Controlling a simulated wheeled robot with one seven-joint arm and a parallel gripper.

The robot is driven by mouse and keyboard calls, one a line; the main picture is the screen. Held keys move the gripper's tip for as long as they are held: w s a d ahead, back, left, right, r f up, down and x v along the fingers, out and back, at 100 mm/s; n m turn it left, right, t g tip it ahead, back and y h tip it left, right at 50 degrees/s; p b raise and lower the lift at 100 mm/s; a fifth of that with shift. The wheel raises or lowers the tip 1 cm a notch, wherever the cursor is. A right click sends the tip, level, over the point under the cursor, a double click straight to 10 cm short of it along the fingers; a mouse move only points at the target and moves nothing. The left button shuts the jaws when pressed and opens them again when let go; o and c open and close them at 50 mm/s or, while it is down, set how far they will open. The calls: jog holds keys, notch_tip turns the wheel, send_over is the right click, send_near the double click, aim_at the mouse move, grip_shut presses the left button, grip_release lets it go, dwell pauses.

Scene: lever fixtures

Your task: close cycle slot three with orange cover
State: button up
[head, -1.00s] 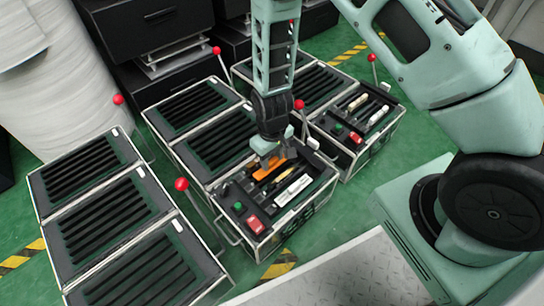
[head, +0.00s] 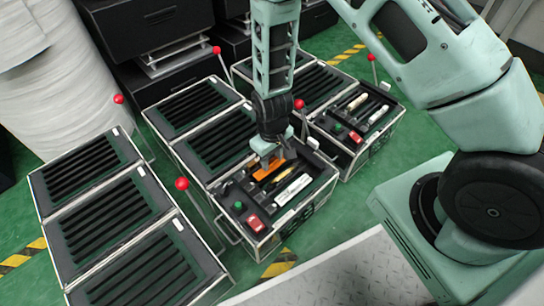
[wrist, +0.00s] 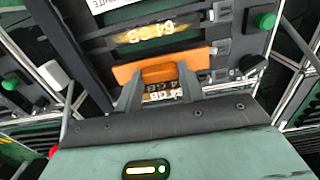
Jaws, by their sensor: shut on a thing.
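Whether the cover is fully seated cannot be told.
The fixture's panel has a green button (head: 238,206) and a red switch (head: 255,223). Red-ball levers (head: 182,184) rise around the fixtures. A second panel fixture (head: 362,120) stands at right.

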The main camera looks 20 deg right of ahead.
aim_at(272, 161)
jog(key=shift+f+b, duration=0.45)
jog(key=shift+f, duration=0.5)
jog(key=o, duration=1)
notch_tip(272, 161, up, 17)
jog(key=p, duration=0.8)
jog(key=shift+r+p, duration=0.2)
jog(key=shift+p, duration=0.15)
